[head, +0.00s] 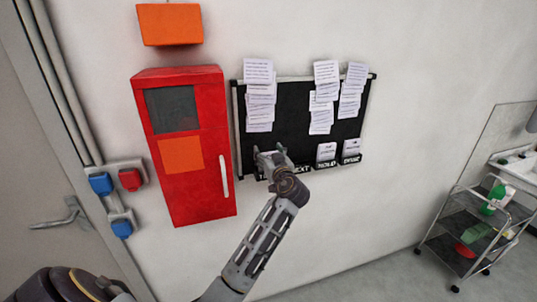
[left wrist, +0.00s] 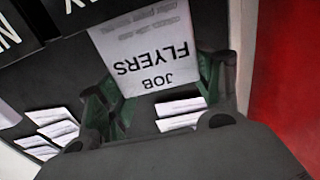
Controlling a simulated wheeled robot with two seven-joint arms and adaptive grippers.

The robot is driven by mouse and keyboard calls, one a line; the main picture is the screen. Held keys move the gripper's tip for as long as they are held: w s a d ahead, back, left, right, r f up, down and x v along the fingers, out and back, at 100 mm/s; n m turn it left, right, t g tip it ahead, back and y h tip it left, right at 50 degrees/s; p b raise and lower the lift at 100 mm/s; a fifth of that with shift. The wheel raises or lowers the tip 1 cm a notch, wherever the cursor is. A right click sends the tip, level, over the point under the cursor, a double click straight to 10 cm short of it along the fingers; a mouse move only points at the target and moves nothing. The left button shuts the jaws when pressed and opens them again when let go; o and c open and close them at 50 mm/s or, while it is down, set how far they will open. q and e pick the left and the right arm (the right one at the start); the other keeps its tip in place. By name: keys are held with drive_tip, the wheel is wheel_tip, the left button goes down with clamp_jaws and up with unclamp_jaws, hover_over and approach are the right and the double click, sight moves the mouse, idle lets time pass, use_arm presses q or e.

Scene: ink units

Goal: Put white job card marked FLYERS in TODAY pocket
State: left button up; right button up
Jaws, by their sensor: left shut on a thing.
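The white job card marked FLYERS (left wrist: 148,48) is upside down in the left wrist view, between the green-padded fingers of my left gripper (left wrist: 155,88). My left gripper (head: 270,157) is shut on it at the lower left of the black board (head: 290,110). The pocket row runs along the board's bottom edge, with NEXT (head: 300,169) partly visible beside my gripper. My wrist hides the TODAY pocket in the head view. In the left wrist view a dark label ending in Y (left wrist: 70,6) is beside the card's end. I cannot tell whether the card is inside the pocket.
HOLD (head: 326,163) and DONE (head: 351,158) pockets hold white cards. Several white sheets (head: 260,95) hang on the board. A red cabinet (head: 185,140) stands close left of the board. A wheeled cart (head: 470,235) is at far right.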

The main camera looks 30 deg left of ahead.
use_arm(q)
drive_tip(key=o, duration=1)
use_arm(e)
drive_tip(key=shift+a+f, duration=0.1)
drive_tip(key=shift+a, duration=0.2)
use_arm(q)
drive_tip(key=shift+r, duration=0.15)
use_arm(e)
drive_tip(key=shift+d+r, duration=0.1)
drive_tip(key=shift+r, duration=0.15)
use_arm(q)
drive_tip(key=b+v, duration=0.2)
drive_tip(key=v, duration=1)
use_arm(e)
drive_tip(key=shift+w+d+f, duration=0.15)
drive_tip(key=shift+d+f, duration=0.15)
drive_tip(key=shift+f, duration=0.45)
drive_tip(key=shift+w+d+f, duration=0.15)
drive_tip(key=shift+d+f, duration=0.15)
drive_tip(key=shift+f, duration=0.4)
use_arm(q)
drive_tip(key=shift+w, duration=0.1)
